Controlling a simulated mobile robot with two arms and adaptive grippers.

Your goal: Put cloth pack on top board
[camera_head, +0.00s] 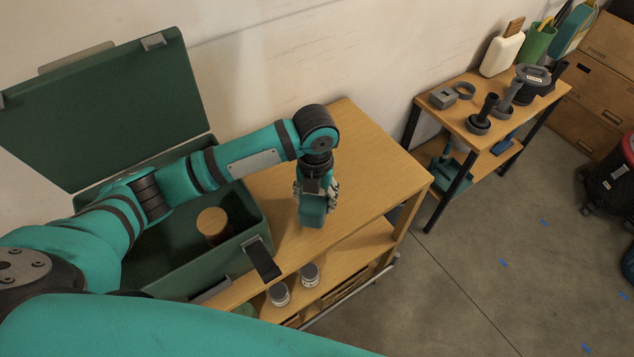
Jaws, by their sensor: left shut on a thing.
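My left gripper (317,190) is over the wooden top board (368,160) of the shelf unit and points down. It is shut on a small teal pack, which looks like the cloth pack (312,211). The fingers hide its upper part. The pack is at or just above the board, and I cannot tell whether it touches. The board around it is bare to the right and behind. My right gripper is not in view.
An open green case (160,262) with a raised lid (105,110) stands left of the pack, with a round wooden-topped item (213,224) inside. Jars (278,294) stand on the lower shelf. A second bench (470,135) with tools is at right.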

